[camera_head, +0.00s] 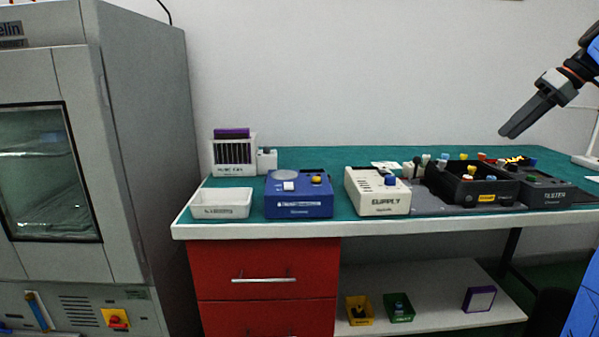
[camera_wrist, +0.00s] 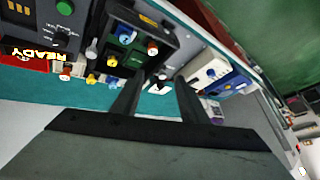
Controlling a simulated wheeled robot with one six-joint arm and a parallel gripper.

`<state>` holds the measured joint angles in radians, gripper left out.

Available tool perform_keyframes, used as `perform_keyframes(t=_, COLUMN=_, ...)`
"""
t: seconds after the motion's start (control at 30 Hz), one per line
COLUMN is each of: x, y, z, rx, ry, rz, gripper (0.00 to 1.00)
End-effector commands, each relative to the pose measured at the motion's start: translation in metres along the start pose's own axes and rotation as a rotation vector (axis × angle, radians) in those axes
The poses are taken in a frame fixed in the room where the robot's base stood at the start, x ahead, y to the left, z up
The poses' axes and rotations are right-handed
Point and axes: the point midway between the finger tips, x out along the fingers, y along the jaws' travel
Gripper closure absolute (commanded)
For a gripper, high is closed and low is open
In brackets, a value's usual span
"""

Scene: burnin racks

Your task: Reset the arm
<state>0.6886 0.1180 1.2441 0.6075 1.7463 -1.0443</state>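My gripper (camera_head: 506,132) hangs in the air above the right part of the bench, its fingers pointing down and left. In the wrist view my gripper (camera_wrist: 160,82) has its two dark fingers apart, with the green mat and a white piece visible in the gap and nothing held. In the head view the fingers overlap in side view. My arm reaches in from the upper right edge.
On the bench (camera_head: 290,228) stand a white tray (camera_head: 221,203), a blue box (camera_head: 298,208), a white SUPPLY box (camera_head: 377,205), a black bin (camera_head: 458,190) with colored knobs and a TESTER (camera_head: 548,192). A grey cabinet (camera_head: 150,150) rises at left.

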Motion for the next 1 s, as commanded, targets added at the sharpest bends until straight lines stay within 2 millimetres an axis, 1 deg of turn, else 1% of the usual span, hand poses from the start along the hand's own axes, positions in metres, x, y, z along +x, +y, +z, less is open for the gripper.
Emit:
perform_keyframes(t=0.03, x=0.005, y=-0.01, z=0.0, rx=0.009, ry=-0.008, rz=0.004, gripper=0.6)
perform_keyframes(t=0.17, x=0.02, y=-0.032, z=0.003, rx=0.045, ry=-0.027, rz=0.02, gripper=0.6)
perform_keyframes(t=0.27, x=0.035, y=-0.054, z=0.008, rx=0.081, ry=-0.046, rz=0.038, gripper=0.6)
perform_keyframes(t=0.37, x=0.054, y=-0.084, z=0.018, rx=0.125, ry=-0.07, rz=0.064, gripper=0.6)
perform_keyframes(t=0.4, x=0.063, y=-0.096, z=0.023, rx=0.143, ry=-0.079, rz=0.077, gripper=0.6)
perform_keyframes(t=0.47, x=0.075, y=-0.114, z=0.032, rx=0.168, ry=-0.093, rz=0.096, gripper=0.6)
perform_keyframes(t=0.6, x=0.104, y=-0.153, z=0.06, rx=0.224, ry=-0.119, rz=0.145, gripper=0.6)
perform_keyframes(t=0.77, x=0.135, y=-0.194, z=0.098, rx=0.274, ry=-0.14, rz=0.203, gripper=0.6)
perform_keyframes(t=0.9, x=0.163, y=-0.225, z=0.137, rx=0.309, ry=-0.148, rz=0.256, gripper=0.6)
perform_keyframes(t=0.97, x=0.174, y=-0.237, z=0.156, rx=0.32, ry=-0.148, rz=0.279, gripper=0.6)
perform_keyframes(t=1.0, x=0.182, y=-0.244, z=0.168, rx=0.328, ry=-0.148, rz=0.294, gripper=0.6)
